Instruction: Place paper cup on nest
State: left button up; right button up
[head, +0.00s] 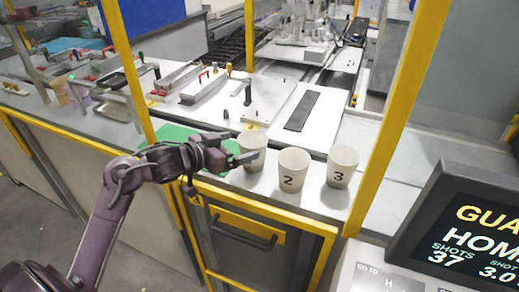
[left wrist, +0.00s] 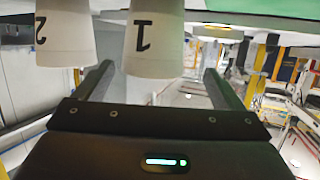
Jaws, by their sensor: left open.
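Three pale paper cups stand upright in a row on the counter in the head view: the left cup (head: 256,141), the cup marked 2 (head: 292,172) and the cup marked 3 (head: 342,167). My left gripper (head: 243,158) is open at the left cup and partly covers it. In the left wrist view, which is upside down, the cup marked 1 (left wrist: 154,38) lies between the lines of the two open fingers (left wrist: 157,74). The cup marked 2 (left wrist: 65,35) is left of them there. I cannot make out which fixture is the nest. My right gripper is not shown.
Yellow frame posts (head: 398,110) stand on both sides of the cups. A green mat (head: 178,134) lies behind my left arm. A white plate (head: 222,115) with small dark pegs is behind the cups. A display screen (head: 470,225) is at the lower right.

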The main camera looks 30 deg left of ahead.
aim_at(261, 143)
pick_arm(q)
jog(key=shift+w+d+f+p, duration=0.3)
jog(key=shift+w+d, duration=0.1)
jog(key=shift+w, duration=0.2)
jog(key=shift+w+d+f+p, duration=0.25)
jog(key=shift+w+d, duration=0.15)
jog(key=shift+w, duration=0.2)
jog(key=shift+x, duration=1.2)
jog(key=shift+w+f, duration=0.25)
jog(key=shift+f, duration=0.05)
jog(key=shift+s, duration=0.1)
jog(key=c, duration=1)
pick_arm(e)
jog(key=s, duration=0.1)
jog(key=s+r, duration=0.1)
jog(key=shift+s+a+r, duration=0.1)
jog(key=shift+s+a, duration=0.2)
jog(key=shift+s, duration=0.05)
